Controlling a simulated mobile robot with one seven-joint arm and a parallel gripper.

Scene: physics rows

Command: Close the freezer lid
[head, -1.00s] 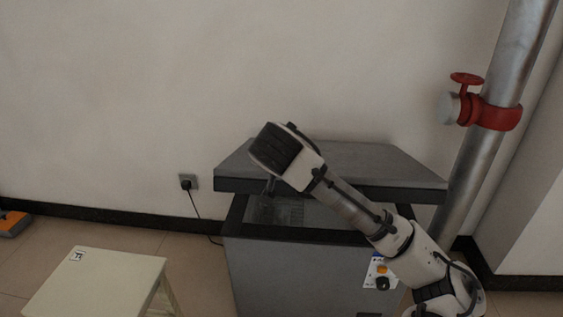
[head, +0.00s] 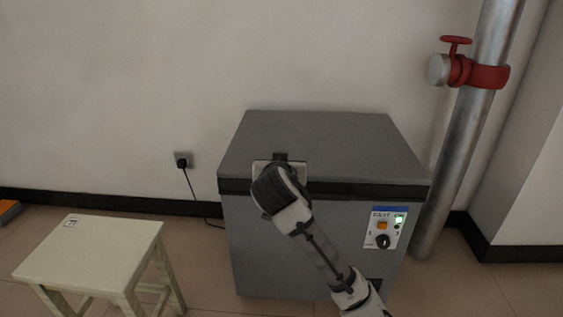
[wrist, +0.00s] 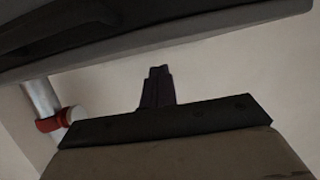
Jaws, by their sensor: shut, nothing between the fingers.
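The freezer (head: 270,255) is a grey box with a grey lid (head: 340,145). In the head view the lid lies flat over the body, with a dark band along its front edge and no visible opening. My gripper (head: 281,157) is shut and empty, over the lid's front edge left of centre. My wrist hides part of that edge, and I cannot tell whether the fingers touch the lid. The wrist view shows the shut dark fingers (wrist: 157,87) against the pale wall. A grey edge with a black strip, likely the freezer's, crosses the top of that view.
A pale stool (head: 90,250) stands left of the freezer. A wall socket (head: 183,160) with a hanging cord is behind it. A metal pipe (head: 462,150) with a red valve (head: 485,77) rises at the right. A control panel (head: 385,228) is on the freezer front.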

